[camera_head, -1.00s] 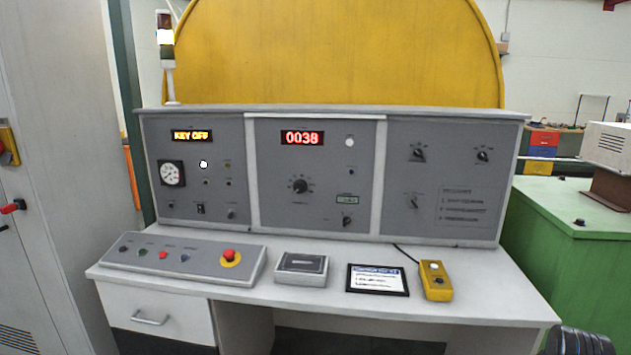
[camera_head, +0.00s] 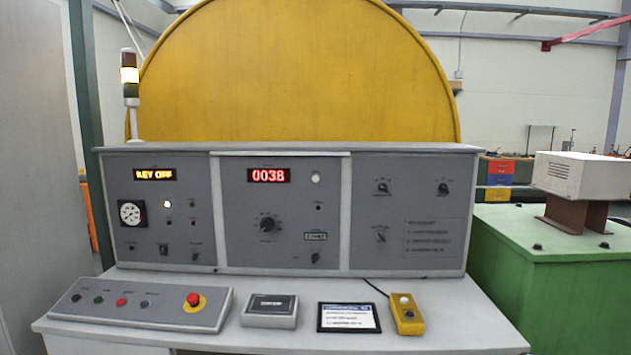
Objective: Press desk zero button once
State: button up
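The grey control desk (camera_head: 290,343) stands ahead of me with an upright instrument panel. Its middle section has a red display (camera_head: 269,175) reading 0038. A white round button (camera_head: 316,178) is just right of that display, and a small dark button (camera_head: 318,207) sits below it. A dark rotary knob (camera_head: 267,224) is lower in the same section. The labels are too small to read, so I cannot tell which control is the zero button. My gripper is not in view.
A sloped button box (camera_head: 140,311) with a red mushroom button (camera_head: 193,300), a small grey box (camera_head: 270,311), a framed card (camera_head: 348,317) and a yellow pendant (camera_head: 407,315) lie on the desktop. A green cabinet (camera_head: 550,260) stands at right. A yellow drum (camera_head: 300,75) rises behind.

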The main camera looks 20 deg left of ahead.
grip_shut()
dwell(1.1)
